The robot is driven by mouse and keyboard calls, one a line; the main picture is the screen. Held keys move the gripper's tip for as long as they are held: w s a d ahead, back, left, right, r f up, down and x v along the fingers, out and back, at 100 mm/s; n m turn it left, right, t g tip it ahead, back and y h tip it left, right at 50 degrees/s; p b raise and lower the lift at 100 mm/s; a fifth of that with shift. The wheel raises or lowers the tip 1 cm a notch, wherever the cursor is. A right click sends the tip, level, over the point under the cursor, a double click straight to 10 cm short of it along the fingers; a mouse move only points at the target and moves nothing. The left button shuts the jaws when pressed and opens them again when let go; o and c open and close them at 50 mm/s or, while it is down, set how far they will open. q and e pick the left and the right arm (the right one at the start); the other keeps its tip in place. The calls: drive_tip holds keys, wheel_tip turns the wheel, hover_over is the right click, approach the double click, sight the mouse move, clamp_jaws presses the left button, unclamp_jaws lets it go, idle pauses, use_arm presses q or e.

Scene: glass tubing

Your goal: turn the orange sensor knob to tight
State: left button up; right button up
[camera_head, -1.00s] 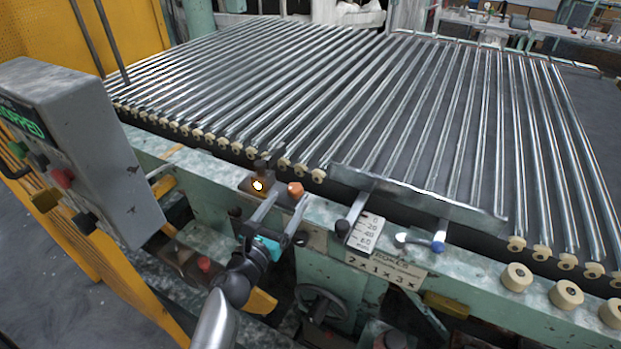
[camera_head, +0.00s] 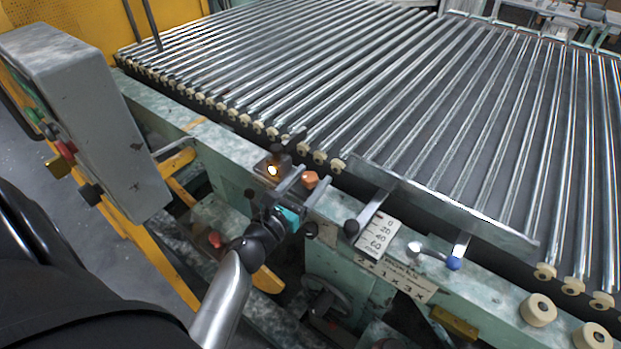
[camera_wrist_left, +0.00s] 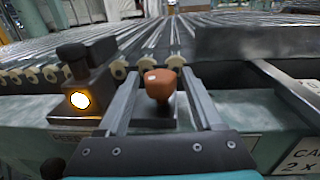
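The orange sensor knob (camera_head: 310,179) stands on the green machine rail, beside a small dark sensor block with a glowing lamp (camera_head: 273,170). In the left wrist view the orange knob (camera_wrist_left: 160,84) sits upright on a dark base between my gripper's two fingers. The lamp (camera_wrist_left: 79,100) glows just left of the left finger. My left gripper (camera_head: 305,186) is open, its fingers reaching toward the knob from the front. In the wrist view its fingers (camera_wrist_left: 161,88) stand on either side of the knob with a visible gap on each side. My right gripper is not in view.
A grey control box (camera_head: 90,115) stands at the left. Glass tubes (camera_head: 300,75) lie on the conveyor behind. A metal guide plate (camera_head: 460,210) borders the tubes.

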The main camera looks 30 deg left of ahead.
use_arm(q)
clamp_jaws()
idle(0.3)
drive_tip(key=shift+h, duration=0.4)
drive_tip(key=shift+m+h, duration=1)
drive_tip(key=shift+h, duration=0.2)
drive_tip(key=shift+f+m+g+h+b, duration=0.1)
drive_tip(key=shift+m+g+h+b, duration=0.3)
drive_tip(key=shift+m+h+b, duration=0.55)
drive_tip(key=shift+m+g+h+b, duration=0.7)
drive_tip(key=shift+m+h, duration=0.3)
drive_tip(key=shift+h, duration=0.6)
drive_tip(key=shift+m+g+h+b, duration=0.45)
drive_tip(key=shift+m+g+h, duration=0.45)
drive_tip(key=shift+h, duration=0.65)
